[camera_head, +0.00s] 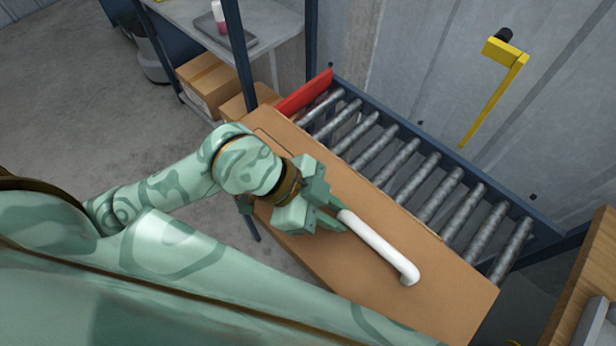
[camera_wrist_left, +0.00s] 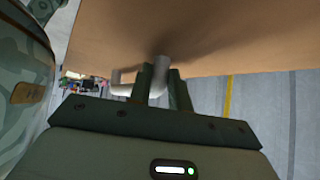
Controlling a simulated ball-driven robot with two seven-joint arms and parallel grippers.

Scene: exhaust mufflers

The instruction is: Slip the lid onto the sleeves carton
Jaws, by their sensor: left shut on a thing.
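A large flat brown lid (camera_head: 445,295) with a white bar handle (camera_head: 385,248) spans the middle of the head view, beside the roller conveyor. My left gripper (camera_head: 337,217) is shut on the handle near its upper-left end. In the left wrist view, the fingers (camera_wrist_left: 160,82) close around the white handle (camera_wrist_left: 118,84), in front of the brown face of the lid (camera_wrist_left: 215,38). I cannot make out the sleeves carton apart from the lid; anything under the panel is hidden. My right gripper is not in view.
The roller conveyor (camera_head: 425,200) runs along the wall, with a red plate (camera_head: 305,93) at its far end. A shelf (camera_head: 275,25) with cardboard boxes (camera_head: 208,85) below is at the back. A wooden surface (camera_head: 585,285) is at right.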

